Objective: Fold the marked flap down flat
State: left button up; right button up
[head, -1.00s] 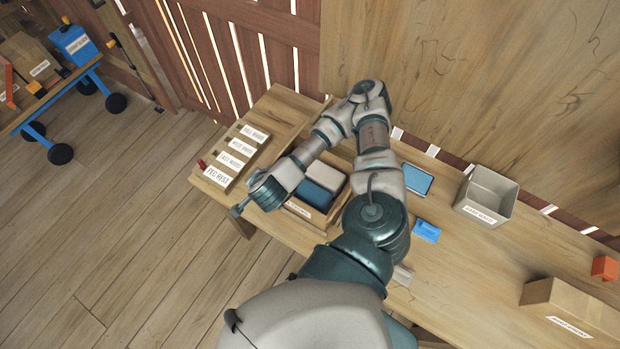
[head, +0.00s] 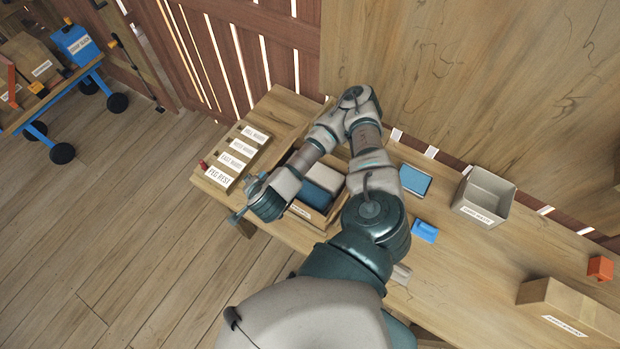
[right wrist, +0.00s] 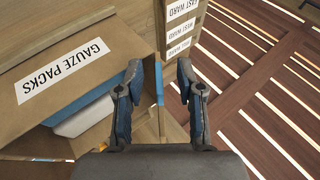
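An open box (head: 319,226) sits on the bench in the head view, holding blue and pale grey packs. In the right wrist view a tan panel labelled GAUZE PACKS (right wrist: 30,72) fills the left, with blue and pale packs (right wrist: 90,118) partly below it. My right gripper (head: 236,216) is beside the box's left end in the head view. Which panel is the marked flap is unclear. My left gripper is not in view.
A labelled peg rest (head: 246,137) lies left of the box. A blue-topped tray (head: 415,181), blue block (head: 425,232), grey bin (head: 490,172), closed carton (head: 565,308) and orange block (head: 600,268) stand to the right. A blue cart (head: 85,72) stands away at upper left.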

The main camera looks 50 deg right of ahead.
jog(key=r+p, duration=0.1)
jog(key=a+r+p, duration=0.1)
jog(key=r+p, duration=0.1)
jog(key=a+r+p, duration=0.1)
jog(key=shift+s+a+r+p, duration=0.2)
jog(key=shift+s+r+p, duration=0.1)
jog(key=shift+s+r, duration=0.1)
dwell(0.4)
